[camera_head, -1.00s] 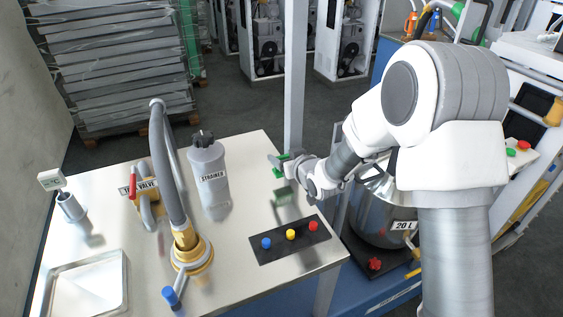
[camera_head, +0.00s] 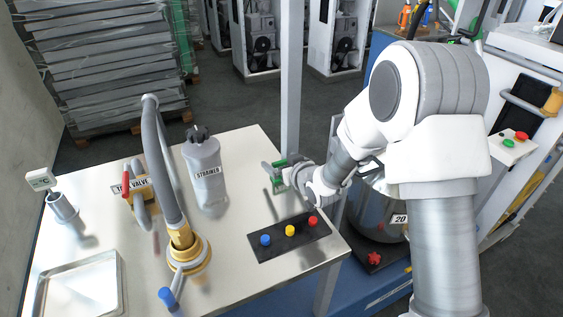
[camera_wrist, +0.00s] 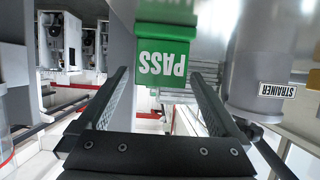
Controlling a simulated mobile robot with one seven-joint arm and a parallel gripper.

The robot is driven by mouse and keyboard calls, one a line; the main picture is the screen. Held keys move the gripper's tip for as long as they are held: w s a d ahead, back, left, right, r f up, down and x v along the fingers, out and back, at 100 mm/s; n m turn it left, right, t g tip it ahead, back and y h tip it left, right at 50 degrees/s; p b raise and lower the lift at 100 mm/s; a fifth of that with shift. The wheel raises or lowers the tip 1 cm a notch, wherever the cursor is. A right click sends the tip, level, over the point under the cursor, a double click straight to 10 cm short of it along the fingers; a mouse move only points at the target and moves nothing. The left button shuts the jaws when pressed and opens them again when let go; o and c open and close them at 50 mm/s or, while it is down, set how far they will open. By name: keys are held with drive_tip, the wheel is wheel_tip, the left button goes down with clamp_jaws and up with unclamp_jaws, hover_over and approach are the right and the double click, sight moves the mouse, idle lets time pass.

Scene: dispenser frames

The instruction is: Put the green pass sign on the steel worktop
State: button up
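The green pass sign (camera_wrist: 162,58) shows upside down in the wrist view, beyond and between my fingertips. In the head view green parts of it (camera_head: 277,186) show at my gripper (camera_head: 272,174), partly hidden by the fingers. My gripper also shows in the wrist view (camera_wrist: 160,72). Its two fingers stand apart, and a gap shows between the left finger and the sign. The gripper is low over the right side of the steel worktop (camera_head: 238,235). The sign is at or just above the surface; I cannot tell if it touches.
The strainer bottle (camera_head: 205,172) stands left of my gripper, and a button panel (camera_head: 290,237) lies just in front. A steel pot (camera_head: 376,218) stands right.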

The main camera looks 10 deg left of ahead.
drive_tip(key=shift+s+d+r, duration=0.1)
drive_tip(key=shift+r, duration=0.2)
drive_tip(key=s+d+r+m+h, duration=0.1)
drive_tip(key=s+d+r+h, duration=0.1)
drive_tip(key=s+d+r, duration=0.4)
drive_tip(key=s+d+r+m+g+h, duration=0.1)
drive_tip(key=s+d+r+m+h, duration=0.2)
drive_tip(key=d, duration=0.6)
drive_tip(key=s+d+r+h, duration=0.2)
drive_tip(key=s+d+r, duration=0.4)
drive_tip(key=d, duration=0.1)
drive_tip(key=s+d+r+m+g, duration=0.1)
drive_tip(key=s+d+r+g, duration=0.1)
drive_tip(key=s, duration=0.7)
drive_tip(key=s+d+r+m+g+h, duration=0.1)
drive_tip(key=s+d+m+g, duration=0.1)
drive_tip(key=s, duration=0.6)
drive_tip(key=shift+s+d+r+p, duration=0.35)
drive_tip(key=shift+s+d+p, duration=0.05)
drive_tip(key=shift+d, duration=0.4)
